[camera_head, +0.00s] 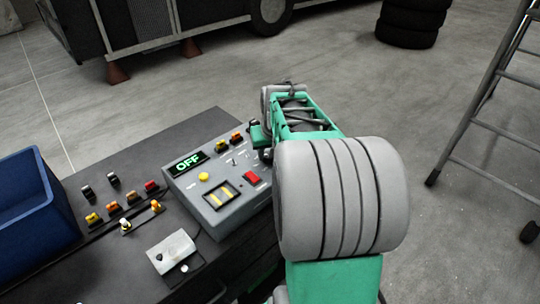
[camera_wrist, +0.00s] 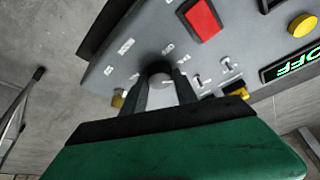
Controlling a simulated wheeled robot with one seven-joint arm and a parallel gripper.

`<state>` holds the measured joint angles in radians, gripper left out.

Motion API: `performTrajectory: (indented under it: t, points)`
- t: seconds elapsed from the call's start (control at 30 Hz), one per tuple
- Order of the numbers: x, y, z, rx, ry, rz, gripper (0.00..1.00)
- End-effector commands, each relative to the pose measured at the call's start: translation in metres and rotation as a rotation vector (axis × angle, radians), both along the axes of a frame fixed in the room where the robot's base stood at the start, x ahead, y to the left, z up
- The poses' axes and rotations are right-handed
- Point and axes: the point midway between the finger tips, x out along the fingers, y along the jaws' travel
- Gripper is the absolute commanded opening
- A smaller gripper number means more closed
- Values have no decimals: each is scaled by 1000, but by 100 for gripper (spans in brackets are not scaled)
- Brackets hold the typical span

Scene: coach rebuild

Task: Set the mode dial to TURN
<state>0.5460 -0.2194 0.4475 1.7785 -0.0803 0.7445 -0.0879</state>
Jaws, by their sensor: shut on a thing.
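The mode dial (camera_wrist: 159,70) is a dark round knob on the sloped face of a grey control box (camera_head: 208,212), with small white labels around it that are too blurred to read surely. My gripper (camera_wrist: 161,85) is shut on the dial, one dark finger on each side of it. In the head view my gripper (camera_head: 262,140) is at the box's right side, and my arm hides the dial there. A display (camera_head: 188,162) on the box reads OFF in green letters.
The box also carries a red rocker (camera_head: 252,178), a yellow button (camera_head: 204,177) and small toggles. Several coloured parts and a blue bin (camera_head: 35,205) are on the dark bench to the left. A ladder (camera_head: 490,90) stands at the right, with open floor around it.

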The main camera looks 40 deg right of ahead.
Motion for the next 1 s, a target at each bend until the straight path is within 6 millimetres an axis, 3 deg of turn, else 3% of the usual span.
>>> performTrajectory:
  t: [1.0]
  points:
    - [6, 3, 2, 0, -3, -957, 0]
